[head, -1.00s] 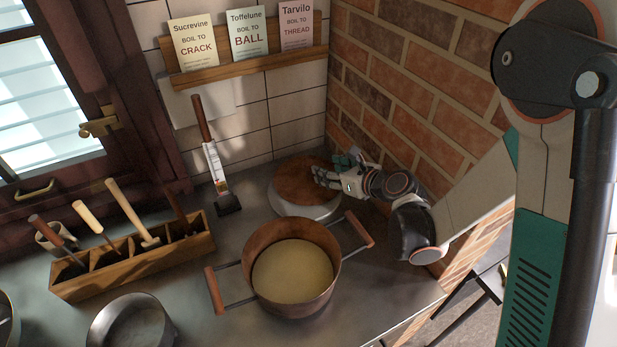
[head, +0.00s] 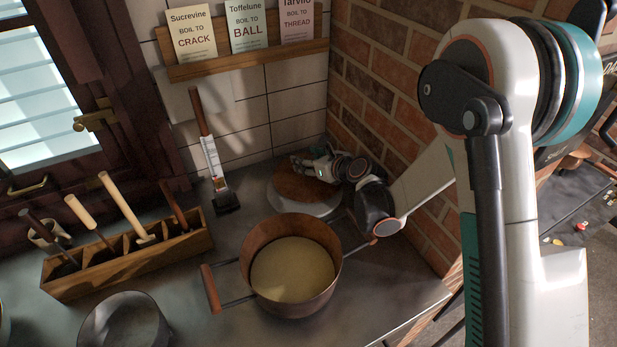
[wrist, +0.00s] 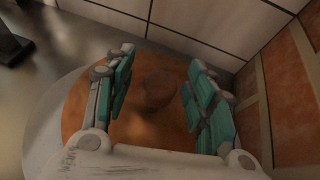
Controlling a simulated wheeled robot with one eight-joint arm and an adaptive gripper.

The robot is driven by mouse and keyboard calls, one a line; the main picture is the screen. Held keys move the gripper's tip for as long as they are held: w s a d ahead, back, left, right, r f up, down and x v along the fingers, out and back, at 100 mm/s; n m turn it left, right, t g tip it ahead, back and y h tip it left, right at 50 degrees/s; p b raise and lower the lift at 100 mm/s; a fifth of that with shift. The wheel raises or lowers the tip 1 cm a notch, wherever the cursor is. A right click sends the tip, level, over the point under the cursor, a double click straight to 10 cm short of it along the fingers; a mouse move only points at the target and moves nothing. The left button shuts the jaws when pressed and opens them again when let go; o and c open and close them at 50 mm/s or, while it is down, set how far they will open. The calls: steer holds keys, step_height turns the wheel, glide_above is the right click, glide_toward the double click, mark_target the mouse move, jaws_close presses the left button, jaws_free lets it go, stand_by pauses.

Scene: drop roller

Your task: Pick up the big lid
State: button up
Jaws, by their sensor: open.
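The big lid appears to be the round reddish-brown disc (head: 296,186) on a pale round base in the back corner of the counter. In the wrist view, the lid (wrist: 150,135) fills the middle, with a dark round knob (wrist: 158,90) on it. My gripper (head: 305,163) is over the lid's far right part in the head view. In the wrist view, my gripper (wrist: 162,65) is open, with its teal-padded fingers on either side of the knob. I see a gap on both sides of it. My gripper hides part of the lid in the head view.
A copper pot (head: 265,240) with pale yellow contents stands just in front of the lid. The brick wall (head: 370,90) is close on the right, and the tiled wall (head: 300,100) is behind. A thermometer-like tool (head: 212,160) stands to the left, beside a wooden tool box (head: 125,265).

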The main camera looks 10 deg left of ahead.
steer(key=shift+r, duration=0.1)
jaws_close()
